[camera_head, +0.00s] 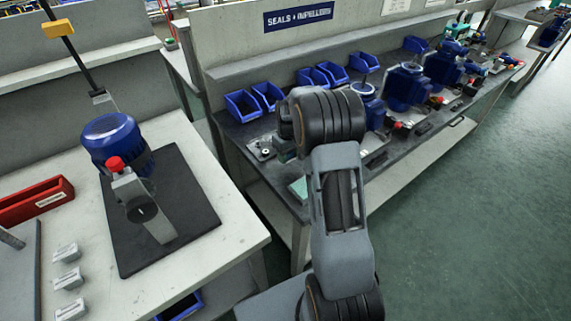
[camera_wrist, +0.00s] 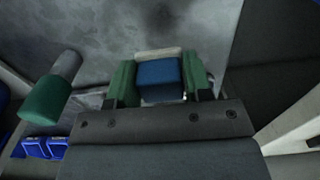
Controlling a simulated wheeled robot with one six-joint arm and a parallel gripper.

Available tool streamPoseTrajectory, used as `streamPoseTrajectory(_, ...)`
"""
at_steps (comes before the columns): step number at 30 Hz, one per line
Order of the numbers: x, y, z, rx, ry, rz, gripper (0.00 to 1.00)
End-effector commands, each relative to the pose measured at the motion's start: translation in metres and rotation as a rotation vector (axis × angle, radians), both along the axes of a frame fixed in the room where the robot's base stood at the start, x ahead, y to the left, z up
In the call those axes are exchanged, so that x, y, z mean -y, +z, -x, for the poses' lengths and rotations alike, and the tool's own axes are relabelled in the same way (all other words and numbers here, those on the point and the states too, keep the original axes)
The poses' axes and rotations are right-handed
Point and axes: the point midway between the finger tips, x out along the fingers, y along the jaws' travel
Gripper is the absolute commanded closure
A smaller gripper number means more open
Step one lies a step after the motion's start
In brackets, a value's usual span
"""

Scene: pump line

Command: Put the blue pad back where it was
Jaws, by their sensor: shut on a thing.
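My gripper (camera_wrist: 159,82) shows in the wrist view with its two green fingers on either side of the blue pad (camera_wrist: 158,74). It is shut on the pad, which has a cream edge along its far side. A grey, blurred surface lies beyond the pad; I cannot tell whether the pad touches it. In the head view my arm reaches over the dark bench (camera_head: 428,139) under the seals and impellers sign (camera_head: 298,16). My arm hides the gripper and the pad there.
Blue bins (camera_head: 241,106) line the back of the dark bench, with several blue pumps (camera_head: 405,87) on its right part. A green and grey part (camera_wrist: 47,97) is left of my gripper. A pump (camera_head: 112,138) stands on a black mat (camera_head: 193,206) on the left bench.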

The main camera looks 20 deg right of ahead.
Motion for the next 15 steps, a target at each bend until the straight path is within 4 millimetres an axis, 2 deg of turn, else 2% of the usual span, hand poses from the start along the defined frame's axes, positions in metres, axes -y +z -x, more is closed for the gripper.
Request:
streamPoseTrajectory(3, -0.012, -0.018, 0.0, -0.005, 0.003, -0.001, 0.76)
streamPoseTrajectory(7, -0.01, -0.035, 0.0, -0.003, 0.001, 0.0, 0.76)
streamPoseTrajectory(15, -0.01, -0.043, -0.001, 0.0, 0.001, 0.0, 0.76)
